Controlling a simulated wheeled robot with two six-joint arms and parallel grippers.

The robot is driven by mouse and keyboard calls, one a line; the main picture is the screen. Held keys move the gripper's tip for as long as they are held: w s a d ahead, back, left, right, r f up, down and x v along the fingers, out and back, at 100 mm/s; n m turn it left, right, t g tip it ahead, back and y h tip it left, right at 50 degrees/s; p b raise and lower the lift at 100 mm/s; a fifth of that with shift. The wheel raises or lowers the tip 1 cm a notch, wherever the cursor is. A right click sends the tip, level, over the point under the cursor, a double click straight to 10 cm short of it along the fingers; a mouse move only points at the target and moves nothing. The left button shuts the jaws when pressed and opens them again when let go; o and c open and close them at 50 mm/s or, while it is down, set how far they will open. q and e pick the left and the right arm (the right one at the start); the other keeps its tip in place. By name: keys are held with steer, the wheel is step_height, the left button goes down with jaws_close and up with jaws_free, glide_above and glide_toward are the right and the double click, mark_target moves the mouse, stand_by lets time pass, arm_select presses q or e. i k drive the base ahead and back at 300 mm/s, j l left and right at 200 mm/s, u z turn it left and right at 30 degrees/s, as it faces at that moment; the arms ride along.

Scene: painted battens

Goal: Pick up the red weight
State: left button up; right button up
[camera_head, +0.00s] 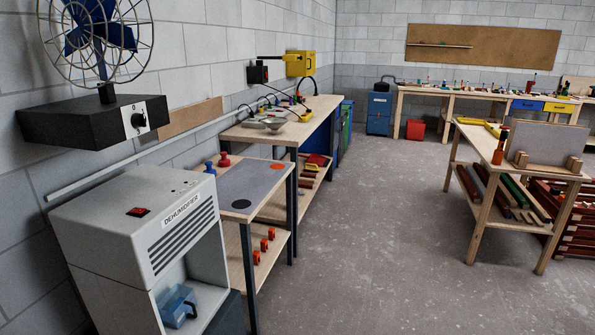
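A small red weight with a knob top (225,160) stands upright at the back left of the small wooden table (231,228), against the wall side. A similar blue weight (210,168) stands just left of it, nearer to me. A grey mat (255,184) covers much of that tabletop to their right. A flat orange-red disc (278,167) and a flat black disc (241,204) lie on the mat. Neither of my grippers is in view.
A dehumidifier (135,225) stands in front of the table at left, below a wall fan (100,40). A longer workbench (310,110) adjoins behind. Small red clamps (264,245) sit on the lower shelf. The concrete floor (385,220) to the right is clear.

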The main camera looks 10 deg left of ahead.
mark_target(224, 162)
steer(key=i+l+u, duration=0.2)
steer(key=i+u, duration=0.2)
steer(key=i+l+u, duration=0.75)
steer(key=i+l, duration=0.2)
